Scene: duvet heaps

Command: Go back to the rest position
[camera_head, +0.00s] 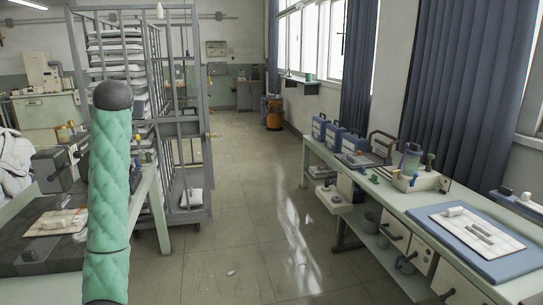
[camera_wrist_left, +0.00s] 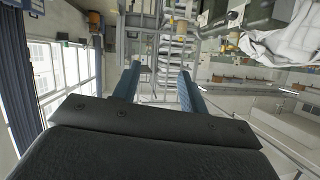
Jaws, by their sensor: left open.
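My left gripper (camera_wrist_left: 160,76) shows in the left wrist view with its two blue fingers apart and nothing between them. It is in free air, and that view is upside down. In the head view, a green padded part of my left arm with a dark rounded end rises at the left; the gripper itself does not show there. My right arm and gripper are in neither view. A white duvet heap (camera_head: 14,162) lies at the left edge of the head view. A white heap of cloth also shows at the upper right of the left wrist view (camera_wrist_left: 285,42).
A left workbench (camera_head: 150,195) carries equipment and a dark mat. Behind it stands a grey metal cage rack (camera_head: 186,150) with stacked bedding. A long right bench (camera_head: 385,200) holds blue cases (camera_head: 330,135) and a blue mat (camera_head: 440,228). The floor aisle (camera_head: 240,190) between is mostly clear.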

